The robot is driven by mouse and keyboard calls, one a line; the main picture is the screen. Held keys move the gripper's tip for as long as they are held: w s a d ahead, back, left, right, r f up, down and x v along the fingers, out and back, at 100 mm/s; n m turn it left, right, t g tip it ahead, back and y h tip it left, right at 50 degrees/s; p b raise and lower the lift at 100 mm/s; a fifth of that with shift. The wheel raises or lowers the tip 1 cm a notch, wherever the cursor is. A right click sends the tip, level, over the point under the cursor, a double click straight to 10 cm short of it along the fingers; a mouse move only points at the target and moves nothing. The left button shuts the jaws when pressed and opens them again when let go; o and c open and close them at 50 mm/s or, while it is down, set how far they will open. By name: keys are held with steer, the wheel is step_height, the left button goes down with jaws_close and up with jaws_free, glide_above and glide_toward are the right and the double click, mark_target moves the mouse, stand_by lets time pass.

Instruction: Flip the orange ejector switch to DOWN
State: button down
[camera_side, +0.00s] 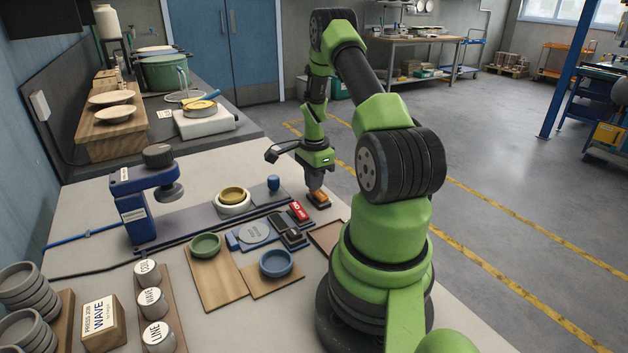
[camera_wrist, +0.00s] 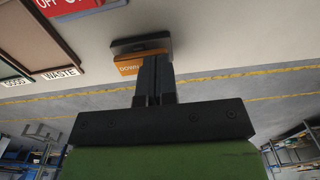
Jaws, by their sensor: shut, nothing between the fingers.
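The orange ejector switch (camera_side: 319,198) sits in a dark base near the table's right edge. In the wrist view the orange rocker (camera_wrist: 128,66) shows the word DOWN on its visible part, with the dark base (camera_wrist: 140,45) behind it. My gripper (camera_side: 317,191) points down, with its fingertips right at the switch. In the wrist view the shut fingers (camera_wrist: 156,62) overlap the orange part and hide some of it. I cannot tell whether they touch it or which way the rocker is tilted.
A red switch (camera_side: 299,211) marked OFF stands just left of the orange one. A blue press (camera_side: 143,205), a blue dish (camera_side: 276,263) and a green dish (camera_side: 205,245) stand further left. A blue knob (camera_side: 273,183) is behind. The table edge lies close on the right.

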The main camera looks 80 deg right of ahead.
steer(key=shift+w+f, duration=0.1)
steer(key=shift+f, duration=0.15)
steer(key=shift+r, duration=0.85)
step_height(320, 180, up, 14)
steer(key=w+d, duration=0.2)
stand_by(0.4)
steer(key=shift+f, duration=0.15)
